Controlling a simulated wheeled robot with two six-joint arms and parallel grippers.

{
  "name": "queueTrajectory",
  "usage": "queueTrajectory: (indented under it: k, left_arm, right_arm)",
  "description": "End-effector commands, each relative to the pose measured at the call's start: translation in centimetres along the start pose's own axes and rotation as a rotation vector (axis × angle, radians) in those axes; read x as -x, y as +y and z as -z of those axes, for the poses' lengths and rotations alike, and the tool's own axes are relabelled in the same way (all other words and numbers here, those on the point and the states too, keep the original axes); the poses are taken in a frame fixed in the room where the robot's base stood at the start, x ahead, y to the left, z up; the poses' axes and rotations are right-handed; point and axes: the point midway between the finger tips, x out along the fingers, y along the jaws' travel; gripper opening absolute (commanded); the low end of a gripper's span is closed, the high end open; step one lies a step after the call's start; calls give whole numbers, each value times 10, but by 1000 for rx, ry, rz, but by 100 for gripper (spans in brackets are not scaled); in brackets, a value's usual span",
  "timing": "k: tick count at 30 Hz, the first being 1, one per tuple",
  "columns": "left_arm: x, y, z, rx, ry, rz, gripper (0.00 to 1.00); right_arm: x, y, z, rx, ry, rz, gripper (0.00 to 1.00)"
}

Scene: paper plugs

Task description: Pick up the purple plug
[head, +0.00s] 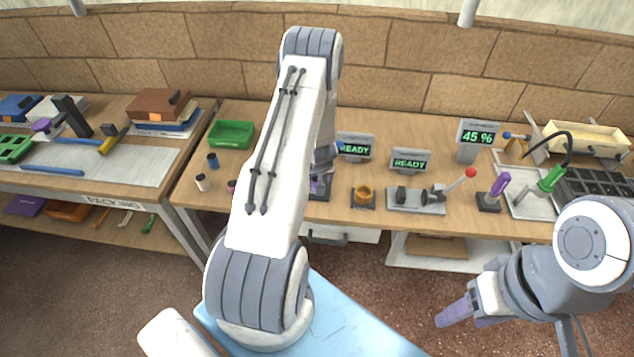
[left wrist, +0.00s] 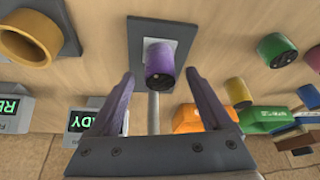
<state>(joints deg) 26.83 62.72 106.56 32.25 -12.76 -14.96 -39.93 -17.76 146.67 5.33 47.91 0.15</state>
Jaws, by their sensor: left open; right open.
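The purple plug (left wrist: 160,63) stands on a pale plate with a dark base (left wrist: 150,28) in the left wrist view. My left gripper (left wrist: 159,77) is open, with its two purple fingers apart on either side of the plug and not visibly touching it. In the head view my left arm hides most of this spot on the middle bench. My right gripper (head: 452,314) is open and empty, low at the right in front of the bench.
An orange ring on a base (head: 363,195) and a red-knobbed lever fixture (head: 420,199) stand right of the left gripper. READY displays (head: 411,160) stand behind. Green (left wrist: 276,49) and yellow (left wrist: 238,91) plugs are nearby. A green tray (head: 231,134) sits at the left.

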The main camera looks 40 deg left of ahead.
Motion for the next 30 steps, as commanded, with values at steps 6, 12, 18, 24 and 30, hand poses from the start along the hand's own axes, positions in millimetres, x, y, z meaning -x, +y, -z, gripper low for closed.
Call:
queueTrajectory:
  k: [6, 12, 18, 24, 30]
  left_arm:
    - [-1, 0, 0, 1, 0, 0, 79]
    - [0, 0, 0, 1, 0, 0, 2]
    - [0, 0, 0, 1, 0, 0, 0]
    - [1, 0, 1, 2, 1, 0, 0]
    - [7, 0, -12, -2, -2, 1, 0]
  right_arm:
    - [0, 0, 0, 0, 0, 0, 57]
    - [0, 0, 0, 0, 0, 0, 57]
    - [0, 0, 0, 0, 0, 0, 57]
    - [-4, 0, 0, 0, 0, 0, 57]
    - [-18, 1, -1, 0, 0, 0, 57]
